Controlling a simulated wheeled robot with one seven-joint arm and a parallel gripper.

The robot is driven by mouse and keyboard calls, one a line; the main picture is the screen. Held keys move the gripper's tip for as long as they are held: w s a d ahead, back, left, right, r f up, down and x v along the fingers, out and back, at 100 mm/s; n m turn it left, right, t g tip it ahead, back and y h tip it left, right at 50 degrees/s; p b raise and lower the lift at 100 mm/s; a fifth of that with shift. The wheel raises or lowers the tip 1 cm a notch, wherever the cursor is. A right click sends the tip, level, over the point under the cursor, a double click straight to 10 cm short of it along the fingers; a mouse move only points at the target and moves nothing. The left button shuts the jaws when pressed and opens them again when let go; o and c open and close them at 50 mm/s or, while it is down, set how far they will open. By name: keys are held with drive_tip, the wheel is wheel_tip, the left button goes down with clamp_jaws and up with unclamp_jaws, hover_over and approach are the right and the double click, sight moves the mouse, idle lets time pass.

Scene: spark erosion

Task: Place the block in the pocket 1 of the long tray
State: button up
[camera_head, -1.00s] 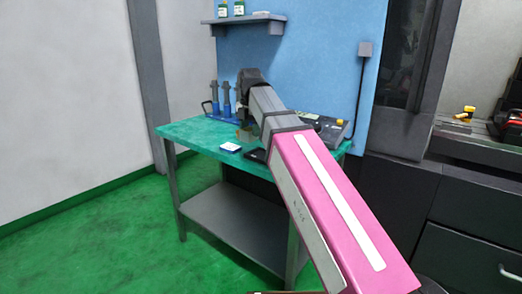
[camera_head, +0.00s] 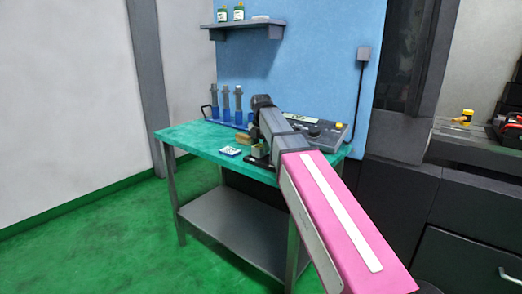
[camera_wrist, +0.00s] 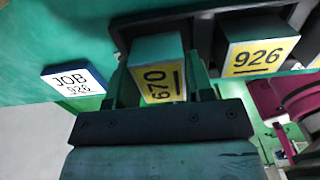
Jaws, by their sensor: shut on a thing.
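A second block (camera_wrist: 258,52), marked 926, stands in the tray to the right of my gripper. The held block overlaps the tray in the picture; I cannot tell whether its lower end is inside a pocket. In the head view my arm largely hides the gripper and tray on the green table.
A white card (camera_wrist: 75,82) reading JOB 926 lies left of the tray. On the table (camera_head: 185,134) are a brown block (camera_head: 243,139), a rack with blue-based posts (camera_head: 226,105) and a grey control device (camera_head: 318,130). A shelf (camera_head: 243,29) hangs above. The table's left end is clear.

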sight(261, 145)
drive_tip(key=shift+f, duration=0.75)
drive_tip(key=shift+f, duration=0.15)
drive_tip(key=o, duration=1.1)
wheel_tip(261, 145, up, 12)
drive_tip(key=shift+r, duration=0.2)
